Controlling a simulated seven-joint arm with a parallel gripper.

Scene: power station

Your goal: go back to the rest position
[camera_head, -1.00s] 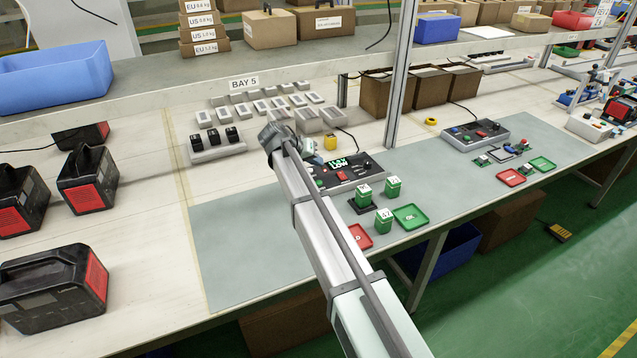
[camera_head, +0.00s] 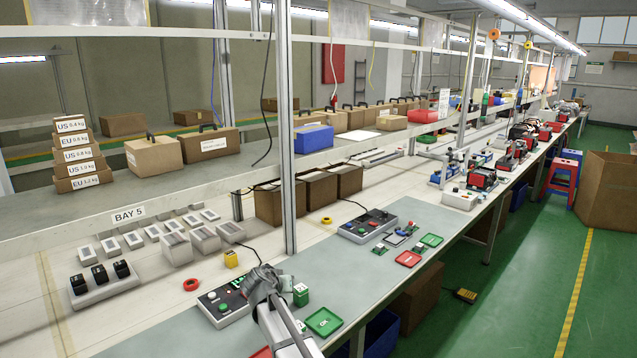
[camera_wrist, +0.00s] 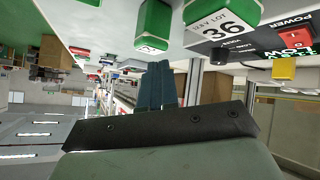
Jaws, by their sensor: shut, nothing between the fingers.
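My arm's grey end (camera_head: 264,284) shows low in the head view, in front of the bench's control box. In the wrist view my gripper (camera_wrist: 159,85) shows two dark teal fingers, closed together and empty. A green block (camera_head: 301,294) stands just right of my arm in the head view. The wrist view is turned upside down. It shows a green block labelled 36 (camera_wrist: 225,26) and another green block (camera_wrist: 154,22) along its top edge, both apart from the fingers.
A control box (camera_head: 222,306) stands left of my arm. A green tray (camera_head: 323,322) lies to the right, and a red tray (camera_head: 260,352) is partly hidden by my arm. A metal post (camera_head: 288,130) rises behind. Free room shows above the bench mat (camera_head: 372,276).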

